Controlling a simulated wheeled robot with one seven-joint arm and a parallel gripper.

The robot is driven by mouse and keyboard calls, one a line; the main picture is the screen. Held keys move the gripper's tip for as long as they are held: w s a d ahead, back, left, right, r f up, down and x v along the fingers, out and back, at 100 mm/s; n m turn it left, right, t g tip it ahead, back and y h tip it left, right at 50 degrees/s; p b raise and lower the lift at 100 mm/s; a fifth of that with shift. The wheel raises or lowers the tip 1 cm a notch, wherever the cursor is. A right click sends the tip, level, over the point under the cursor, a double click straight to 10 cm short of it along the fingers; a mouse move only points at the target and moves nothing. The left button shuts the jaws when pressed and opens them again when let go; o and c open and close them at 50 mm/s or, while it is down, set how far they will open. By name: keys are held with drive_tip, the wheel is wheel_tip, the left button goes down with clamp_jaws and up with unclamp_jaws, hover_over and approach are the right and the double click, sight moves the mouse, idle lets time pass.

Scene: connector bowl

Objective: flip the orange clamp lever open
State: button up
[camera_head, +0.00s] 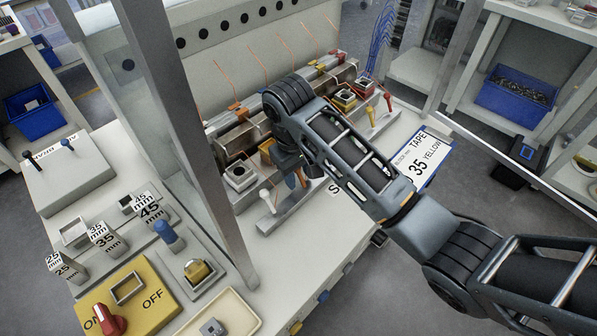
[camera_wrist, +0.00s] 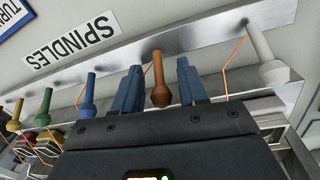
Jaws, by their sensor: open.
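The orange clamp lever (camera_wrist: 158,82) is in the middle of the wrist view, a rounded knob on a thin stem against a metal rail. My gripper (camera_wrist: 160,66) is open, with one blue-grey finger on each side of the lever. Small gaps show between the lever and both fingers, so the jaws are not closed on it. In the head view my gripper (camera_head: 293,179) is low over the front rail. There my arm and fingers mostly hide the orange lever. Whether the fingertips touch the rail cannot be told.
A white lever (camera_wrist: 264,52) stands right of my gripper in the wrist view. Blue (camera_wrist: 89,88), green (camera_wrist: 44,103) and yellow (camera_wrist: 15,115) levers stand left. Thin orange wires run close by. A metal post (camera_head: 190,130) rises left of the row in the head view.

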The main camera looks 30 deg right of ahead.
sight(305, 183)
clamp_jaws()
drive_tip(key=shift+s+t, duration=0.15)
drive_tip(key=shift+t, duration=0.15)
drive_tip(key=shift+s+r+t+y+p, duration=0.15)
drive_tip(key=shift+s+t+y+p, duration=0.25)
drive_tip(key=shift+t, duration=0.4)
drive_tip(key=t, duration=0.2)
drive_tip(key=shift+s+d+t+y+b, duration=0.2)
drive_tip(key=shift+s+t+y+b, duration=0.1)
drive_tip(key=shift+s+y, duration=0.1)
drive_tip(key=t+b, duration=0.1)
drive_tip(key=s+t+y+b, duration=0.1)
drive_tip(key=t+b, duration=0.2)
drive_tip(key=b, duration=0.1)
drive_tip(key=shift+s+d+f+t, duration=0.3)
drive_tip(key=shift+d+f, duration=0.05)
drive_tip(key=t+b, duration=0.2)
drive_tip(key=shift+s+d+m+y+b, duration=0.1)
drive_tip(key=shift+s+m+y+b, duration=0.2)
drive_tip(key=shift+y, duration=0.1)
drive_tip(key=shift+r, duration=0.1)
